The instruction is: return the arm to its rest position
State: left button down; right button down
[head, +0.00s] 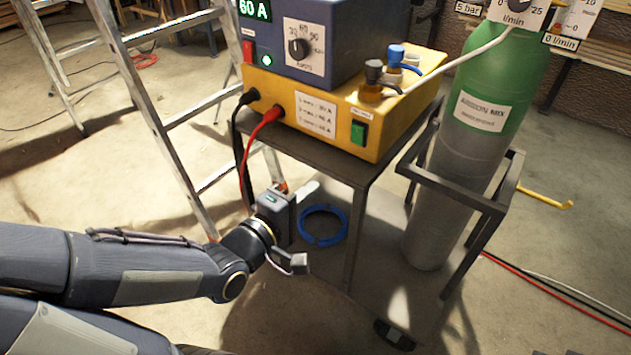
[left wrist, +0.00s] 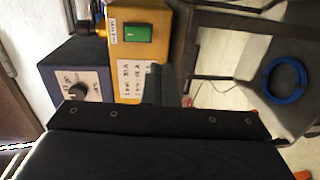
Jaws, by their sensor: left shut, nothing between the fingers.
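My left arm comes in from the left in the head view. My left gripper (head: 306,190) is in front of the cart, beside the ladder, with its fingers together and nothing held. In the left wrist view the gripper (left wrist: 168,85) shows as grey fingers past a dark body, overlapping the yellow unit in the picture. My right gripper is not in view.
A cart (head: 345,165) carries a yellow unit (head: 340,118) under a blue power unit (head: 330,45). A green and grey gas cylinder (head: 465,150) stands at its right. A blue coil (head: 323,225) lies on the lower shelf. A ladder (head: 160,110) stands left; cables hang close.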

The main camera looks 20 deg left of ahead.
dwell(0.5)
pick_arm(q)
jog(key=s+a+f+m+g+y, duration=0.3)
jog(key=s+a+f+m+g, duration=0.1)
jog(key=m+g, duration=0.15)
jog(key=s+d+m+g+h, duration=0.1)
jog(key=s+m+g+h, duration=0.1)
jog(key=s+m+g, duration=0.55)
jog(key=s+r+t+p, duration=0.1)
jog(key=s+r+p, duration=0.1)
jog(key=r+p, duration=1.1)
jog(key=s+r+t+p, duration=0.1)
jog(key=s+r+p, duration=0.1)
jog(key=r+p, duration=1.1)
jog(key=shift+s+d+p, duration=0.15)
jog(key=shift+d+p, duration=0.1)
jog(key=shift+p, duration=0.15)
